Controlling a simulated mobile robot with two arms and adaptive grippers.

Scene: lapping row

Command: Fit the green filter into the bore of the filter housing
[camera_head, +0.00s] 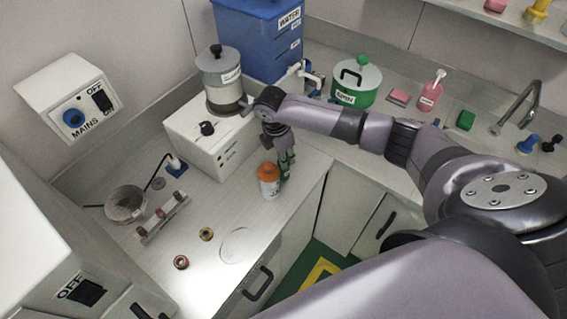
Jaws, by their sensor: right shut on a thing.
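My right gripper (284,159) points down over the counter's front edge, left of the picture's middle. It is shut on a small dark green thing (284,172), which looks like the green filter and is partly hidden by the fingers. A white, labelled cylinder with an orange top (268,182) stands upright just left of the fingertips. I cannot tell whether they touch, or whether this cylinder is the filter housing; no bore shows clearly. My left gripper is not in view.
A white machine box (207,160) with a grey canister (221,78) stands behind. On the left counter are a small rack (150,226), a round dish (125,204) and two small rings (181,262). A blue water tank (262,40) and green pot (357,82) stand further back.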

